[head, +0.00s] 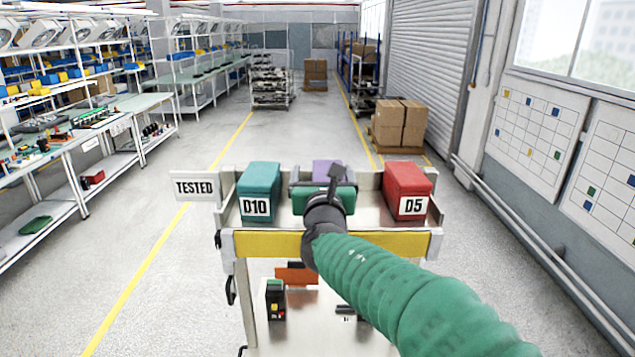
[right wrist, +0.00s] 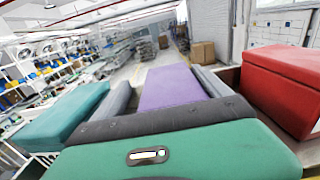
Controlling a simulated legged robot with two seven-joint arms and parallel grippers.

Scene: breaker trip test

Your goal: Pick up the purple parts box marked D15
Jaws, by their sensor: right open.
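The purple box (head: 327,171) stands on the cart between a teal box marked D10 (head: 259,191) and a red box marked D5 (head: 406,190). Its front and any marking are hidden behind my right gripper (head: 322,182). In the right wrist view, the purple box (right wrist: 171,88) lies ahead, between the two grey fingers of my open right gripper (right wrist: 163,84). One finger is on each side of it; I cannot tell whether they touch it. My left gripper is not in view.
The cart has a yellow front edge (head: 270,243) and a sign reading TESTED (head: 194,187) at its left. The teal box (right wrist: 65,125) and the red box (right wrist: 285,85) stand close on either side of the gripper. Stacked cartons (head: 400,123) stand farther back.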

